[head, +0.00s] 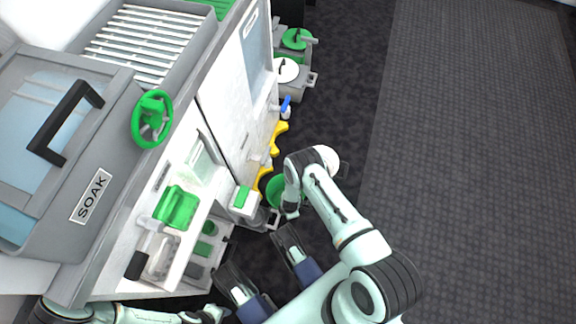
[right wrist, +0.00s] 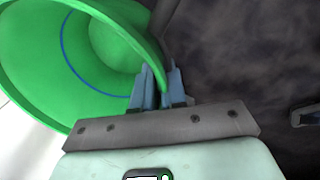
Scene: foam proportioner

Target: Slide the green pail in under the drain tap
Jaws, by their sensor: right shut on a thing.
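The green pail (head: 278,192) stands on the dark floor beside the cabinet front, partly covered by my right wrist in the head view. In the right wrist view the pail (right wrist: 100,45) shows its open mouth and a blue line around its inside. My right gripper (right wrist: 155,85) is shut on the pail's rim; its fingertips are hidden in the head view. A blue-handled tap (head: 285,106) and yellow levers (head: 278,135) stick out low along the cabinet. I cannot tell which is the drain tap.
The cabinet with the SOAK plate (head: 91,195) and a green handwheel (head: 152,119) fills the left. A grey container with a white lid (head: 287,70) and a green-lidded one (head: 296,39) stand beyond the taps. The floor to the right (head: 470,150) is clear.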

